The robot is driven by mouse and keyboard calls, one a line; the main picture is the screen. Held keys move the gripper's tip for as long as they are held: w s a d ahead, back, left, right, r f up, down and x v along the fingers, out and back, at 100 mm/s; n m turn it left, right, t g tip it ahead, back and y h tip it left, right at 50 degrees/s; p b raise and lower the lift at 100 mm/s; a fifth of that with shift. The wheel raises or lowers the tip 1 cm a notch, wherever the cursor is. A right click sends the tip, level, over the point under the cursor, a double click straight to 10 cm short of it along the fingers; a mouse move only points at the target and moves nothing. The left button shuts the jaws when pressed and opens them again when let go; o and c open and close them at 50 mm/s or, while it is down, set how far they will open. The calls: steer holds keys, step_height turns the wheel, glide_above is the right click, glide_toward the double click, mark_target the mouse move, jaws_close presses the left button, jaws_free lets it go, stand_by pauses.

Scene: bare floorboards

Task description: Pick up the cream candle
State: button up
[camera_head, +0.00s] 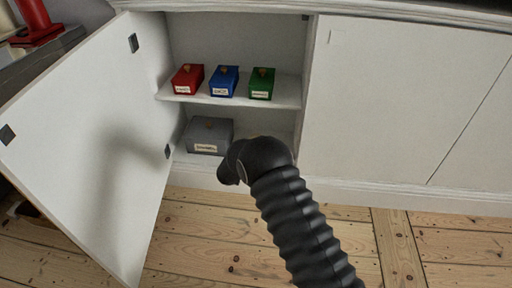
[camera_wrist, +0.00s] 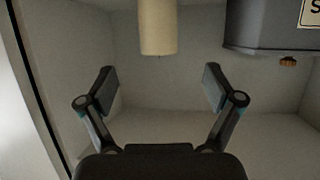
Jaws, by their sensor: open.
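The cream candle (camera_wrist: 157,27) shows in the wrist view as a pale cylinder at the top centre, cut off by the upper edge. That view looks upside down, so the candle appears upright. My gripper (camera_wrist: 158,76) is open and empty, its two fingers spread either side of the candle's line. The candle is apart from both fingers. In the head view my arm reaches into the lower compartment of the open cabinet and hides the candle.
A grey labelled box (camera_head: 207,134) stands on the cabinet's lower level, close beside the candle. Red (camera_head: 187,79), blue (camera_head: 224,82) and green (camera_head: 262,84) boxes stand on the shelf (camera_head: 286,92) above. The open door (camera_head: 90,130) bounds the left side.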

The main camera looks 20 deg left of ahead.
steer(key=shift+r+b+x, duration=0.15)
steer(key=shift+b+x, duration=0.1)
steer(key=shift+x, duration=2.65)
steer(key=shift+r+b+x, duration=0.2)
steer(key=shift+x, duration=2.65)
steer(key=shift+w+d, duration=0.1)
steer(key=shift+w, duration=0.05)
steer(key=c, duration=1.5)
